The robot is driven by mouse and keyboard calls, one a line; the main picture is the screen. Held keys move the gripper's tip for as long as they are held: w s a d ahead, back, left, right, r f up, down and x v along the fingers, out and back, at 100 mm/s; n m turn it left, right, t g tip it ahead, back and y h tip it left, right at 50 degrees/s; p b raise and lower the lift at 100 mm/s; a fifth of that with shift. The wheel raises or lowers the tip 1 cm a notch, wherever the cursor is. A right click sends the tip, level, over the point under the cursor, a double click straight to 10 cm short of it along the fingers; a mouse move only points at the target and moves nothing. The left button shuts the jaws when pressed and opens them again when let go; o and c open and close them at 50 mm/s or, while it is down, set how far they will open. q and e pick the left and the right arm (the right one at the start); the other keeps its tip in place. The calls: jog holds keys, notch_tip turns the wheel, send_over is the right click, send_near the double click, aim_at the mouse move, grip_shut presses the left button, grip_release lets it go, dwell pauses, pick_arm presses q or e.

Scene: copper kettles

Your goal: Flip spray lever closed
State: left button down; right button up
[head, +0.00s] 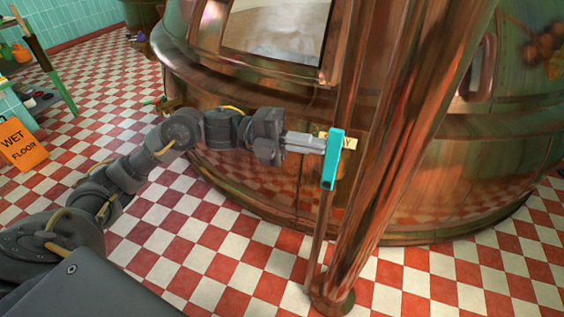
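The spray lever is a turquoise bar (334,165) standing close to upright on a thin copper pipe in the middle of the head view. A pale label (350,143) ending in "Y" sits behind it, partly hidden by the lever. My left gripper (322,146) reaches in from the left, and its fingers meet the lever's left side. The fingers look close together, but I cannot tell whether they grip the lever or only touch it. My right gripper is not in view.
A large copper kettle (250,85) fills the back. A thick copper pipe (400,150) stands just right of the lever. An orange "WET FLOOR" sign (22,145) stands at the far left. The checkered floor (190,240) is clear in front.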

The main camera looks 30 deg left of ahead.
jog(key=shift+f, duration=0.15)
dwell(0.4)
